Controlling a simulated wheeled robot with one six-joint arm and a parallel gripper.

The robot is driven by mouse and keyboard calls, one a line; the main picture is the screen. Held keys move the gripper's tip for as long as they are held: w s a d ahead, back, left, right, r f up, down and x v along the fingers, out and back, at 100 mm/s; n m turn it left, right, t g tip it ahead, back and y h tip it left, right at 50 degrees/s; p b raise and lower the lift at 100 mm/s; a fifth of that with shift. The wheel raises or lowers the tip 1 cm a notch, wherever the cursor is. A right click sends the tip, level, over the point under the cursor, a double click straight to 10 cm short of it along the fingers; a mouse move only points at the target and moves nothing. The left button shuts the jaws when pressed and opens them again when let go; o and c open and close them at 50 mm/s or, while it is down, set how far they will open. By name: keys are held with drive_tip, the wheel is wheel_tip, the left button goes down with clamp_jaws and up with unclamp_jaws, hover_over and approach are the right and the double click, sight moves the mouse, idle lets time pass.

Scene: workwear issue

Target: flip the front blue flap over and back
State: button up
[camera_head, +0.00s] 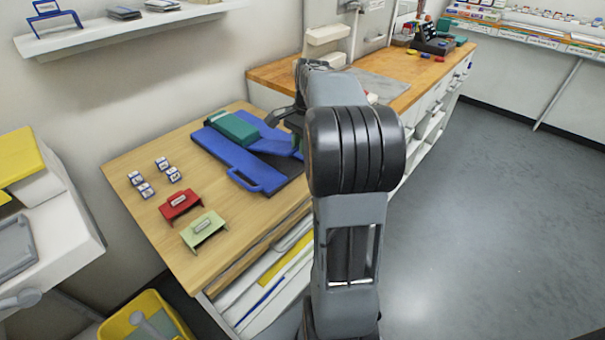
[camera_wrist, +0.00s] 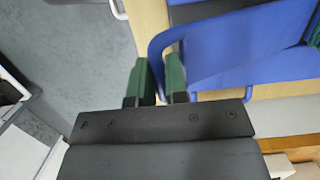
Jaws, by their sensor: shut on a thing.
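A blue flap (camera_head: 222,148) with a loop handle (camera_head: 258,182) lies flat on the wooden bench, its handle towards the front edge. A second blue piece (camera_head: 277,147) reaches right towards my gripper (camera_head: 293,125), which is largely hidden behind my arm in the head view. In the wrist view, my gripper (camera_wrist: 158,82) has its green fingers closed on a blue loop handle (camera_wrist: 153,48). The handle joins a broad blue panel (camera_wrist: 230,45). I cannot tell for sure which of the two blue pieces this is.
A green block (camera_head: 235,127) lies on the blue piece at the back. A dark mat (camera_head: 285,182) lies beneath. A red stand (camera_head: 181,206), a pale green stand (camera_head: 203,231) and small white-blue boxes (camera_head: 155,177) stand at the left. A yellow bin (camera_head: 128,318) is below.

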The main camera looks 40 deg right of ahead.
drive_tip(key=b, duration=0.3)
hover_over(305, 183)
drive_tip(key=shift+w+d+f, duration=0.15)
drive_tip(key=shift+f, duration=1.1)
drive_tip(key=shift+w+d+f, duration=0.1)
drive_tip(key=shift+w+f, duration=0.05)
drive_tip(key=shift+f, duration=1.1)
drive_tip(key=shift+o, duration=0.2)
drive_tip(key=f+b, duration=0.1)
drive_tip(key=f, duration=0.1)
drive_tip(key=f+b, duration=0.1)
drive_tip(key=f, duration=0.1)
drive_tip(key=shift+s+d+f+b, duration=0.1)
drive_tip(key=shift+s+f+b, duration=0.15)
drive_tip(key=shift+b, duration=0.15)
drive_tip(key=shift+o, duration=0.5)
drive_tip(key=shift+f, duration=0.45)
drive_tip(key=shift+o, duration=1.3)
drive_tip(key=shift+s, duration=0.1)
drive_tip(key=shift+r, duration=0.1)
drive_tip(key=r+p, duration=0.7)
drive_tip(key=shift+w+r, duration=0.2)
drive_tip(key=shift+r, duration=0.05)
drive_tip(key=shift+o, duration=0.6)
drive_tip(key=shift+r+p, duration=0.25)
drive_tip(key=shift+p, duration=0.1)
